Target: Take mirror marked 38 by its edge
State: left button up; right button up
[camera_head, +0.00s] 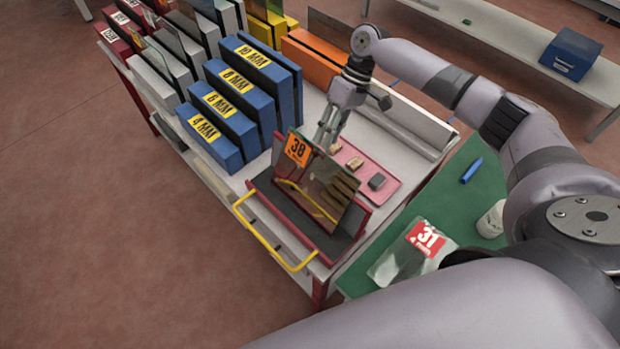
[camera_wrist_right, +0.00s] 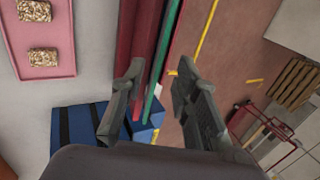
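The mirror marked 38 (camera_head: 328,188) stands tilted in a dark red holder (camera_head: 295,225) at the cart's front corner. It has an orange label at its top left corner and reflects the surroundings. My right gripper (camera_head: 325,142) is above and behind the mirror's upper edge. In the right wrist view my right gripper (camera_wrist_right: 155,88) is open, its two fingers apart on either side of a thin green edge (camera_wrist_right: 168,55), which looks like the mirror's, and a red panel of the holder (camera_wrist_right: 140,45). Contact with the edge cannot be told. My left gripper is not in view.
Blue blocks marked in MM (camera_head: 230,100) stand close left of the mirror. A pink tray (camera_head: 375,185) with small blocks lies behind it. A yellow handle (camera_head: 262,240) sticks out in front. A green mat (camera_head: 440,200) holds a piece marked 31 (camera_head: 410,250).

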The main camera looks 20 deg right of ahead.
aim_at(320, 155)
jog(key=shift+x, duration=0.8)
jog(key=shift+s+a+f, duration=0.1)
jog(key=shift+a+f, duration=0.1)
jog(key=p+x, duration=0.2)
jog(key=x, duration=0.2)
jog(key=shift+f, duration=0.15)
jog(key=shift+a+f, duration=0.2)
jog(key=shift+f, duration=0.05)
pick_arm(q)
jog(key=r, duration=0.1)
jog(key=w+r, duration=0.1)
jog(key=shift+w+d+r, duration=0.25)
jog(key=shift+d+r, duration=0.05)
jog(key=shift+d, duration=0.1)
pick_arm(e)
jog(key=shift+c, duration=0.3)
grip_shut()
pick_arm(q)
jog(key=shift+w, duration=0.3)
pick_arm(e)
jog(key=shift+r, duration=0.1)
